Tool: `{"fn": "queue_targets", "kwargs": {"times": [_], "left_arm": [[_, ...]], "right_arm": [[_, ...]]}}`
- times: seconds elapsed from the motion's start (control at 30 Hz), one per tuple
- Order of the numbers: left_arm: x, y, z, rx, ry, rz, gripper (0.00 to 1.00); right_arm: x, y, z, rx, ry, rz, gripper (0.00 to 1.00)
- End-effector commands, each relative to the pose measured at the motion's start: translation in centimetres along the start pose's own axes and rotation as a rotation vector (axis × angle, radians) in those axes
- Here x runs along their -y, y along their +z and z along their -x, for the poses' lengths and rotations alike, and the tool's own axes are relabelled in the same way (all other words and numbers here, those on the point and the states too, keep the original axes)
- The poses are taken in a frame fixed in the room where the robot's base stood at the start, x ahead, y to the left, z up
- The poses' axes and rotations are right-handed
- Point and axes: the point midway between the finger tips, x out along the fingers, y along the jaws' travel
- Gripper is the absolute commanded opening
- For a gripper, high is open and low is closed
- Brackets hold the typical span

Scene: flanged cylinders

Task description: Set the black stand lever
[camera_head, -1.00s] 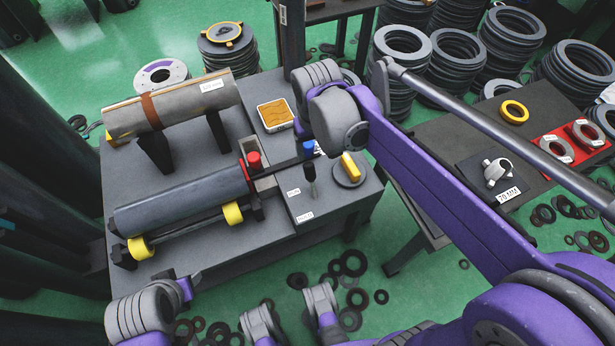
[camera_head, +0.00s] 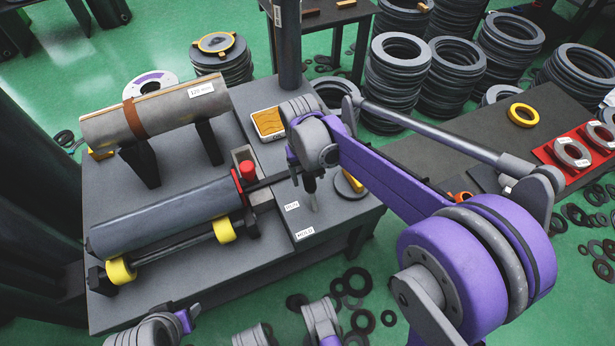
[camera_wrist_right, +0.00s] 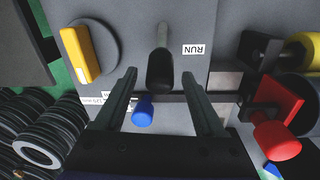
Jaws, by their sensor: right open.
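The black lever (camera_head: 310,184) has a black grip on a grey shaft and stands on the grey panel beside the RUN and HOLD labels. In the right wrist view its grip (camera_wrist_right: 160,70) shows between and just past the fingertips of my right gripper (camera_wrist_right: 160,76). That gripper is open, with a gap on each side of the grip. In the head view my right wrist is directly above and behind the lever and hides most of the fingers. My left gripper is not clearly seen; only arm parts show at the bottom edge.
A blue knob (camera_wrist_right: 143,110) lies between the fingers, nearer the palm. A yellow handle (camera_wrist_right: 82,55) on a round disc is close on one side. A red knob (camera_wrist_right: 276,140) and grey roller (camera_head: 165,212) are on the other. Ring stacks (camera_head: 398,75) stand behind.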

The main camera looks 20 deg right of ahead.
Motion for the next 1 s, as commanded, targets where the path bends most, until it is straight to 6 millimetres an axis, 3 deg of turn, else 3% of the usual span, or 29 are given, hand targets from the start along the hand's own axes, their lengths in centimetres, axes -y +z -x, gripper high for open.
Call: {"fn": "queue_targets", "kwargs": {"times": [0.4, 0.8, 1.0], "left_arm": [[0.0, 0.06, -0.25, 0.001, 0.0, 0.0, 0.5], [0.0, 0.06, -0.25, 0.001, 0.0, 0.0, 0.5], [0.0, 0.06, -0.25, 0.001, 0.0, 0.0, 0.5]], "right_arm": [[-0.02, 0.01, -0.84, 0.0, 0.0, 0.0, 0.7], [-0.01, 0.01, -0.83, -0.001, 0.0, 0.0, 0.0], [-0.02, 0.01, -0.83, -0.001, 0.0, 0.0, 0.0]]}}
